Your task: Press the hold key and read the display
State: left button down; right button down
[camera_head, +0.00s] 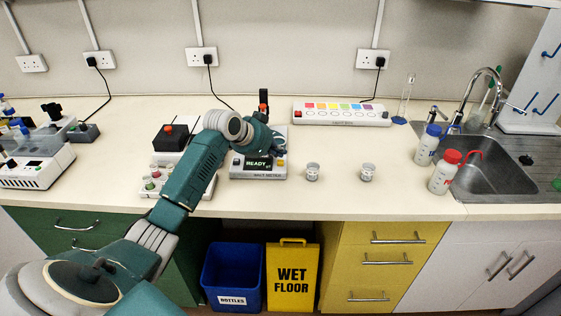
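A white bench meter (258,174) with a black display stands on the counter in the middle. Small controls show beside the display, but I cannot read which is the hold key. My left gripper (276,142) is over the meter's upper part, just above and behind the display, and hides much of its top. Its fingertips are too small and covered to tell whether they are open or touching a key. My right gripper is not in view.
Two small clear cups (312,172) (368,173) stand right of the meter. A white box with coloured buttons (151,184) is to its left. A strip with coloured squares (341,114) lies behind. Wash bottles (427,145) stand by the sink (480,170). The front counter between is clear.

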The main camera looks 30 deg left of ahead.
aim_at(279, 162)
pick_arm(q)
jog(key=shift+f, duration=0.1)
dwell(0.5)
jog(key=shift+f, duration=0.35)
jog(key=shift+f, duration=0.5)
dwell(0.6)
jog(key=shift+r, duration=0.1)
jog(key=shift+r+p, duration=0.8)
jog(key=shift+p, duration=0.15)
notch_tip(279, 162, up, 6)
jog(key=p, duration=0.5)
